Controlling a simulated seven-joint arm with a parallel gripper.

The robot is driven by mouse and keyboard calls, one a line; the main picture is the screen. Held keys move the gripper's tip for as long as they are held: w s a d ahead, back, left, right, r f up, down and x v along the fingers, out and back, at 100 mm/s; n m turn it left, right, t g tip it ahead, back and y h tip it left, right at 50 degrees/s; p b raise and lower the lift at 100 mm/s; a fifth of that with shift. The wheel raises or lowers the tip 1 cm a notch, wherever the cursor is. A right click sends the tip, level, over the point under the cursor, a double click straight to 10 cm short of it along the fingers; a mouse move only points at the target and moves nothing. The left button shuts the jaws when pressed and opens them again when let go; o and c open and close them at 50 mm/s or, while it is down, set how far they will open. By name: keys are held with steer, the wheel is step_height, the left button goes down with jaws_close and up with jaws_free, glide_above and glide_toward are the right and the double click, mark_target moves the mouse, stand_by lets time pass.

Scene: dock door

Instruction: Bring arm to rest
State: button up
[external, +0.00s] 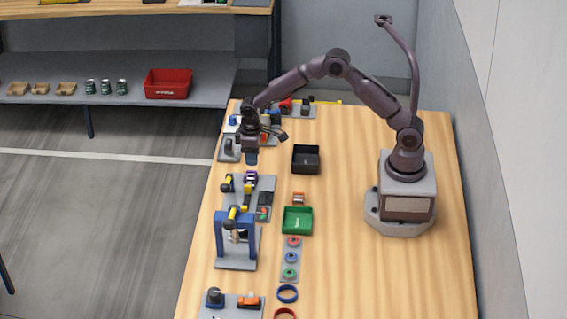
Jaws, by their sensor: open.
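My arm reaches left from its base over the wooden table, bent at the elbow. My gripper (251,157) points down above the left edge of the table, between the grey fixture boards. Its fingertips are small in this view, and no object shows between them. The gripper is open. Whether it touches anything below cannot be told.
A black bin (306,159) and a green bin (297,220) stand right of the gripper. A blue frame (219,235) stands nearer the front. Blue (288,293) and red (285,314) rings lie in front. The table's right front is clear. A grey wall (462,170) runs along the right.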

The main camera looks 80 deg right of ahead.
steer(key=s+a+r+t, duration=0.1)
steer(key=s+r+t, duration=0.2)
steer(key=s+r, duration=0.7)
steer(key=s+a+r+t, duration=0.2)
steer(key=s+r, duration=0.8)
steer(key=s, duration=0.7)
steer(key=shift+a+t, duration=0.3)
steer(key=shift+t, duration=0.1)
